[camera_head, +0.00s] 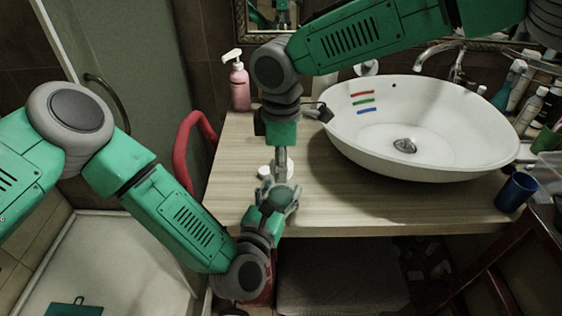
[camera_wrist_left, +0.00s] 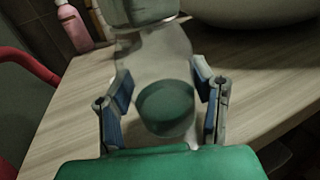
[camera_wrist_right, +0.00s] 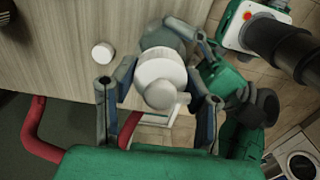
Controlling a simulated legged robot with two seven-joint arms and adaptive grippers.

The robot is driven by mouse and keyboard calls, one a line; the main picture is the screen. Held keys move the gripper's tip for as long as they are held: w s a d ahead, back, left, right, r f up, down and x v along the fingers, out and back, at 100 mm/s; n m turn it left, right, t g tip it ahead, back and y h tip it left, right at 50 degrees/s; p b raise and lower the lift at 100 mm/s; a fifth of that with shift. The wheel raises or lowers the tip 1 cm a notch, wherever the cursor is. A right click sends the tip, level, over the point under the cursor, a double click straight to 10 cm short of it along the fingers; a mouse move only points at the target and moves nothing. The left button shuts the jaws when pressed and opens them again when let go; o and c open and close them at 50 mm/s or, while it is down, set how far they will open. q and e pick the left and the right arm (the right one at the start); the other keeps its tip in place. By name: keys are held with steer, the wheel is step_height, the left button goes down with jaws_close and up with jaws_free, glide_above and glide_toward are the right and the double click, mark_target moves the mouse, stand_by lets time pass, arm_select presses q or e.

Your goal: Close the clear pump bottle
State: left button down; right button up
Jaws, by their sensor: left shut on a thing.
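The clear pump bottle (camera_head: 281,196) is held above the front edge of the wooden counter. In the left wrist view its see-through body and dark green round part (camera_wrist_left: 166,108) sit between the fingers of my left gripper (camera_head: 265,200), which is shut on it. In the right wrist view a white pump head with a short spout (camera_wrist_right: 160,80) lies between the fingers of my right gripper (camera_wrist_right: 162,92). The right gripper comes down from above the bottle in the head view. Whether its fingers touch the pump head is unclear, and the joint between pump and bottle is hidden.
A small white round item (camera_wrist_right: 102,53) stands on the counter (camera_head: 340,205) beside the bottle. A pink pump bottle (camera_head: 239,86) stands at the back left. The white basin (camera_head: 425,165) fills the right. A blue cup (camera_head: 516,191) stands at the right edge.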

steer(key=shift+m, duration=0.9)
steer(key=o, duration=1.4)
steer(key=shift+c, duration=0.2)
steer(key=shift+r, duration=0.1)
step_height(320, 180, up, 12)
steer(key=shift+w+a+f, duration=0.1)
arm_select(q)
steer(key=c, duration=0.6)
jaws_free()
